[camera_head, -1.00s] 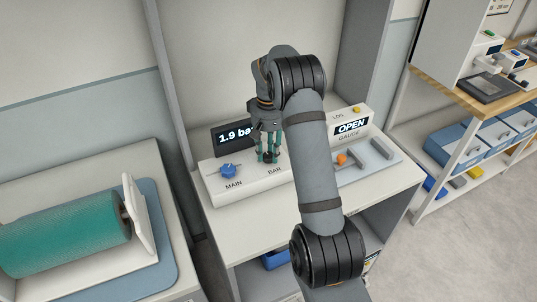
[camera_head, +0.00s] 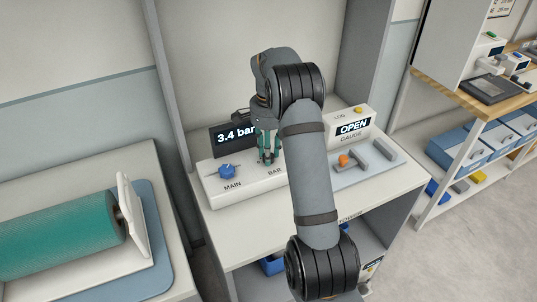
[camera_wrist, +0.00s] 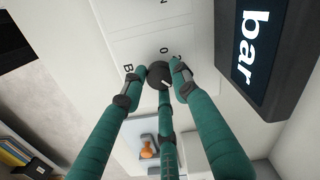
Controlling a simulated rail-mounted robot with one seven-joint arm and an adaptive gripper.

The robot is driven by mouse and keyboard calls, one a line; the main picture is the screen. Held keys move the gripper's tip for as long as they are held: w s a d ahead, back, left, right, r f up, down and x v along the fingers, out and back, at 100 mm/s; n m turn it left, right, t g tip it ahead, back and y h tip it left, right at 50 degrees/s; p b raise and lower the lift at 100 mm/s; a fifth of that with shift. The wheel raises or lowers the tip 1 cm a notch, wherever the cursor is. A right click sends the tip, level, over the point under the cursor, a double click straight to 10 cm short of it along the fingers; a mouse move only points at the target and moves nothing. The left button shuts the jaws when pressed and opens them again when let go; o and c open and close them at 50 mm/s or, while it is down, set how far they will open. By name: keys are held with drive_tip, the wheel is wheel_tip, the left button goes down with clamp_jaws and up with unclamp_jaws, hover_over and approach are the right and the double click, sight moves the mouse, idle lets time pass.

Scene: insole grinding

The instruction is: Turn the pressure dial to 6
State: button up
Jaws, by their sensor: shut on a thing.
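The pressure dial (camera_wrist: 158,73) is a small dark round knob on the white panel (camera_head: 246,186), above the label BAR in the head view. My gripper (camera_head: 268,160) is over it with green fingers pointing down, and its fingers are shut on the knob. In the wrist view my gripper (camera_wrist: 157,82) has fingers around the knob, with a light mark on the knob and printed digits beside it. The display (camera_head: 235,136) behind the panel reads 3.4 bar; its "bar" part shows in the wrist view (camera_wrist: 258,50). In the head view my gripper hides most of the dial.
A blue knob (camera_head: 228,171) labelled MAIN is left of the dial. At right are an OPEN display (camera_head: 352,128), a yellow button (camera_head: 358,111) and an orange knob (camera_head: 343,160) beside grey bars.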

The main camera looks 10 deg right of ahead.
drive_tip(key=shift+m+b, duration=0.5)
drive_tip(key=shift+m, duration=1.4)
drive_tip(key=o, duration=1.1)
drive_tip(key=shift+o, duration=0.2)
drive_tip(key=shift+r, duration=0.1)
wheel_tip(320, 180, up, 12)
drive_tip(key=shift+f, duration=0.2)
